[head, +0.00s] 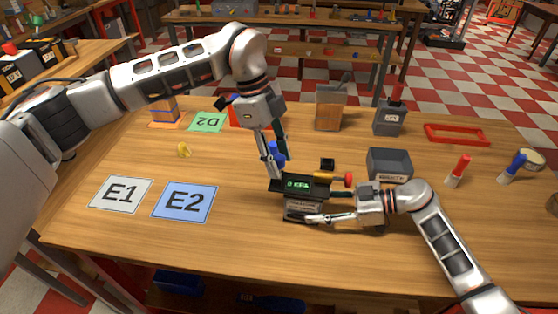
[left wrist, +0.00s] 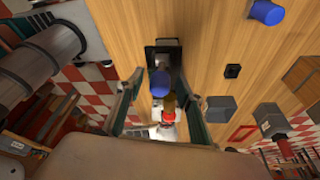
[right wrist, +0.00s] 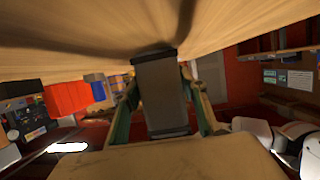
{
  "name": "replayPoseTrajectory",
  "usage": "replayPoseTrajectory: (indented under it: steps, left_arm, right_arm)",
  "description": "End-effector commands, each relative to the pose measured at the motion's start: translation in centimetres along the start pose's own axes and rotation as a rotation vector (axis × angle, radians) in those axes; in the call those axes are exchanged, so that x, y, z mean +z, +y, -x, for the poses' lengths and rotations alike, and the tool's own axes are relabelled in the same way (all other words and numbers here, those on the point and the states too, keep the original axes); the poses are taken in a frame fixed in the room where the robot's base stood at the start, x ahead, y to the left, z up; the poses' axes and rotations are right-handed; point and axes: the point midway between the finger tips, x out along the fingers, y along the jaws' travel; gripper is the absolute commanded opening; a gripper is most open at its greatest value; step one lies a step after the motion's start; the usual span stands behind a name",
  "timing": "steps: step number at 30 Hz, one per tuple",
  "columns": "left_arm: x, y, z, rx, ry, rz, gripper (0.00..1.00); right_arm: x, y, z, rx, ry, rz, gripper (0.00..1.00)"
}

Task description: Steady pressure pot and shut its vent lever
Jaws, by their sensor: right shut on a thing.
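The pressure pot (head: 303,206) is a small grey body with a dark top and a lit green display, on the wooden table. My right gripper (head: 308,217) is shut on it from the right; the right wrist view shows the grey body (right wrist: 160,90) between the fingers. My left gripper (head: 273,158) points down above the pot's far left side. Its fingers are wide apart in the left wrist view (left wrist: 160,100). A blue rounded part (left wrist: 159,83), perhaps the vent lever's knob, shows between them; I cannot tell if they touch it.
A yellow-handled, red-tipped item (head: 333,179) lies by the pot. A small black block (head: 327,164) and a grey bin (head: 390,163) stand beyond and right. Cards E1 (head: 121,195) and E2 (head: 184,202) lie left. The table's front is clear.

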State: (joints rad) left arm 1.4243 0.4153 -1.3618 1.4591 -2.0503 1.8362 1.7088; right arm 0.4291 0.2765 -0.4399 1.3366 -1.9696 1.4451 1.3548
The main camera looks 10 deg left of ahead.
Motion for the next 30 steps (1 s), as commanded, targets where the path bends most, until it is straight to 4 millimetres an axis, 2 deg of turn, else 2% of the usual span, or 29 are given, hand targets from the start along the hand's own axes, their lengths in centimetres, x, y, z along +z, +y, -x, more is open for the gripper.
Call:
replayPoseTrajectory:
  steps: [9, 15, 21, 30]
  left_arm:
    - [0.0, -0.1, 6.2, -0.005, -0.002, 0.000, 0.37]
    - [0.0, 0.0, 9.5, -0.002, -0.001, 0.001, 0.37]
    - [0.0, 0.0, 11.0, 0.000, -0.001, 0.000, 0.37]
    - [0.0, 0.0, 11.1, 0.000, 0.000, 0.000, 0.37]
  right_arm:
    - [0.1, 0.0, -0.1, -0.001, -0.001, 0.000, 0.23]
    - [0.1, 0.0, 0.0, 0.000, -0.001, 0.000, 0.23]
    - [0.1, 0.0, 0.0, 0.000, -0.001, 0.000, 0.23]
    - [0.1, 0.0, 0.0, 0.000, -0.001, 0.000, 0.23]
